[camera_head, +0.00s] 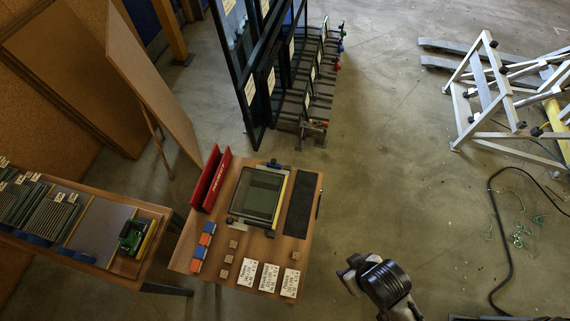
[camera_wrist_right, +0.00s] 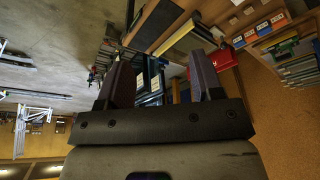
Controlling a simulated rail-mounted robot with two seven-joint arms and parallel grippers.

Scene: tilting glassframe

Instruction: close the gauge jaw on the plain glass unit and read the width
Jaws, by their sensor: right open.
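A dark rectangular glass unit (camera_head: 259,194) lies in a light frame on the small wooden table (camera_head: 225,215) in the head view. A yellow bar (camera_head: 282,197) runs along its right side, and dark clamp-like parts sit at its top edge. I cannot tell which part is the gauge jaw, and no reading is legible. My right gripper (camera_head: 348,273) is off the table's lower right side, apart from the glass. In the right wrist view the right gripper (camera_wrist_right: 160,80) is open, with nothing between its fingers. My left gripper is not in view.
The table also bears a red holder (camera_head: 210,179), a dark mat (camera_head: 301,204), blue-orange blocks (camera_head: 203,246), small wooden cubes and white cards (camera_head: 269,277). A black glass rack (camera_head: 290,75) stands behind. A bench (camera_head: 100,235) stands left. Floor to the right is clear up to a cable (camera_head: 505,240).

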